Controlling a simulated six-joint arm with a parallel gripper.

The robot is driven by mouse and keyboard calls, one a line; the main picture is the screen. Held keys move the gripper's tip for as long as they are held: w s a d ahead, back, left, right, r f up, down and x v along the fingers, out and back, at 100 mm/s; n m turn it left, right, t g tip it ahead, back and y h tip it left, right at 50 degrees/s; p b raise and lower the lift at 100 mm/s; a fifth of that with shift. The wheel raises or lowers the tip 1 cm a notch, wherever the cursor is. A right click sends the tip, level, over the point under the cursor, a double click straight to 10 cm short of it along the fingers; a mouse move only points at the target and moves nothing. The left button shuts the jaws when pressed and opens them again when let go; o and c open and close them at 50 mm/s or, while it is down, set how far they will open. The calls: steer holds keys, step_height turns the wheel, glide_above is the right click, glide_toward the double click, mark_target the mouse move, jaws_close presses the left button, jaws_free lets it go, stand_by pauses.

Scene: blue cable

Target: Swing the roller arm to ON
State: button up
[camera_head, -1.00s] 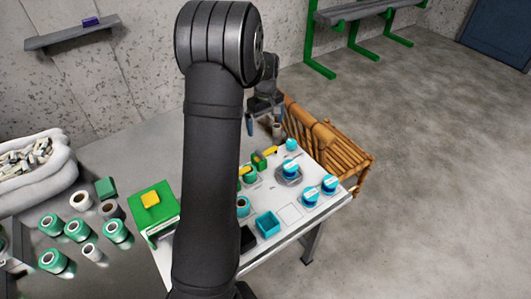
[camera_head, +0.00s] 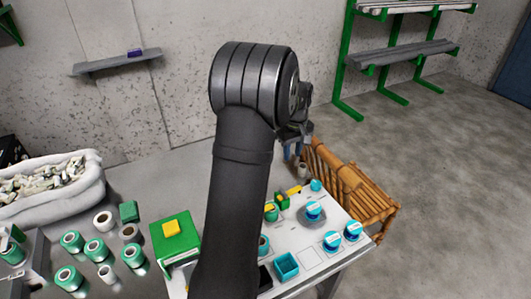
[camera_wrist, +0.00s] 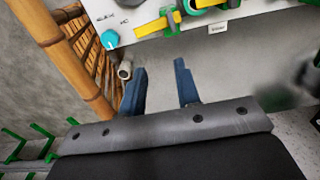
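My gripper (camera_wrist: 160,75) is open and empty, its two blue-grey fingers apart in the wrist view. In the head view, my gripper (camera_head: 293,151) hangs by the panel's far end. A small grey cylinder, perhaps the roller (camera_wrist: 124,70), lies left of the fingers in the wrist view, outside them; it also shows below the gripper in the head view (camera_head: 302,170). Yellow bars with green brackets (camera_wrist: 172,19) sit on the white panel (camera_wrist: 215,18), ahead of the fingers. I cannot tell which part is the roller arm; the panel's small lettering is unreadable.
A cyan knob (camera_wrist: 110,39) sits at the panel's edge. A bamboo bench (camera_head: 355,188) stands close beside the table. More cyan knobs (camera_head: 332,240), a cyan bin (camera_head: 286,267) and a green box (camera_head: 175,240) are on the table. My arm hides part of the panel.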

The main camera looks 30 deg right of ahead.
steer(key=w+d+f+t, duration=0.1)
steer(key=f, duration=0.1)
steer(key=d+f+t, duration=0.1)
steer(key=f, duration=0.2)
steer(key=w+d+f+n+t, duration=0.1)
steer(key=f, duration=0.2)
steer(key=shift+w+y, duration=0.3)
jaws_close()
steer(key=shift+w+d+f+t, duration=0.1)
steer(key=shift+d+f+t, duration=0.1)
steer(key=shift+f+t, duration=0.1)
steer(key=x, duration=0.9)
steer(key=shift+f, duration=0.15)
steer(key=s, duration=0.2)
steer(key=shift+s+d+f, duration=0.25)
steer(key=shift+f, duration=0.05)
steer(key=shift+s, duration=0.55)
